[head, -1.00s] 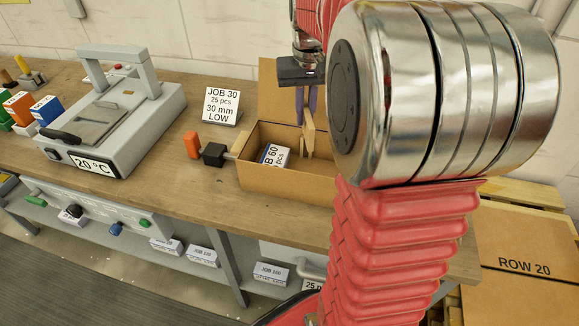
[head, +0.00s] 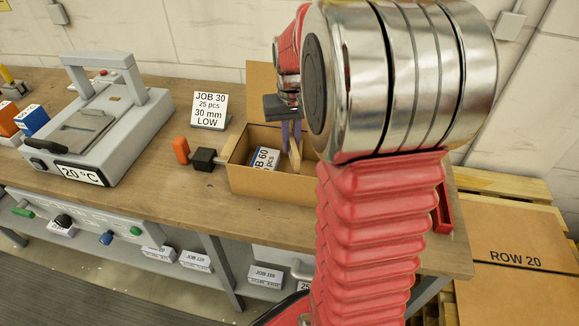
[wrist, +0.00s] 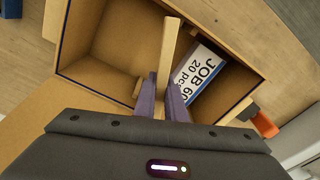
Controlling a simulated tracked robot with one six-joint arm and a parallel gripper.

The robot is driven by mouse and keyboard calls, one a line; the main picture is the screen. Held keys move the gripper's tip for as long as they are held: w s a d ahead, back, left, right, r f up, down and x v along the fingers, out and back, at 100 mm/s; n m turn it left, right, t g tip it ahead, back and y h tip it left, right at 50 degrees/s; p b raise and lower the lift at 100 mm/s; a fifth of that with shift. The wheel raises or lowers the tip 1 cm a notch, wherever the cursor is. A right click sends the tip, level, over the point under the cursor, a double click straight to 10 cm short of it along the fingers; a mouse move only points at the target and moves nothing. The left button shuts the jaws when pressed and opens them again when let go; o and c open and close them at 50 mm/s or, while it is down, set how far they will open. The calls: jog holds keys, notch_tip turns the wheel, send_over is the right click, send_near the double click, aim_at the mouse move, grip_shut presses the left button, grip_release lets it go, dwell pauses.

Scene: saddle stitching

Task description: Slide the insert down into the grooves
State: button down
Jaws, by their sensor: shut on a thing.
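My gripper (head: 291,132) is shut on the insert (head: 295,158), a thin pale wooden strip, and holds it inside the open cardboard box (head: 270,187). The insert's lower part is hidden behind the box's front wall. In the wrist view the insert (wrist: 169,55) stands out between the purple fingers (wrist: 164,103) and spans across the box's interior. Small pale pieces on the inner walls (wrist: 137,88) may be the grooves. I cannot tell whether the insert's edges sit in them. A white card marked JOB 60 (head: 264,160) lies in the box, left of the insert.
An orange-handled black clamp (head: 190,154) stands at the box's left side. A JOB 30 sign (head: 209,110) stands behind it. A grey sealer (head: 90,130) marked 20 °C is at the left. The box's raised lid flap (head: 259,90) stands at the back. Bench is clear in front.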

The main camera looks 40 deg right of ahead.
aim_at(291, 156)
notch_tip(291, 156, down, 6)
jog(key=shift+r, duration=0.25)
jog(key=shift+f, duration=1.9)
jog(key=shift+f, duration=0.1)
jog(key=c, duration=1.8)
grip_release()
jog(key=r, duration=0.8)
jog(key=s+r, duration=0.1)
jog(key=r, duration=0.3)
jog(key=shift+a+r, duration=0.1)
jog(key=shift+a, duration=0.1)
